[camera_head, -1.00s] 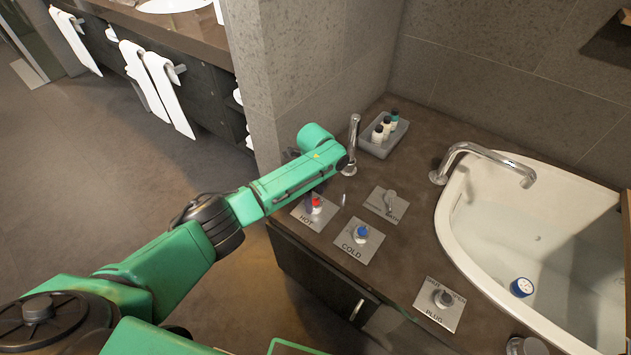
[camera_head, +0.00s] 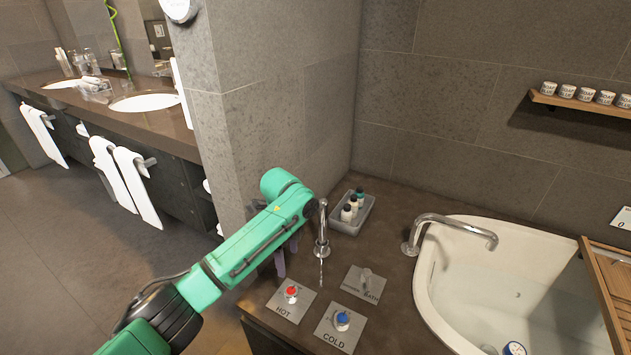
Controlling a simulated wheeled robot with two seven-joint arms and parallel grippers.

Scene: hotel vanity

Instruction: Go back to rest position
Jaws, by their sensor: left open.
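My left arm, green with a black joint, reaches in from the lower left over the edge of the bath counter. My left gripper (camera_head: 286,256) hangs below its green end, mostly hidden by the arm. Its dark fingers show in part, open, between the wall corner and the chrome spout (camera_head: 322,232). No held object shows. The red-topped HOT knob (camera_head: 291,293) and blue-topped COLD knob (camera_head: 342,320) are in front of it, apart from the fingers. My right gripper is not in view.
A shower/bath lever (camera_head: 366,281) and a grey tray (camera_head: 367,214) with small bottles are on the counter. A curved faucet (camera_head: 455,225) overhangs the white tub (camera_head: 440,335). A wall corner (camera_head: 228,150) stands close behind my arm. Open floor (camera_head: 75,255) lies left.

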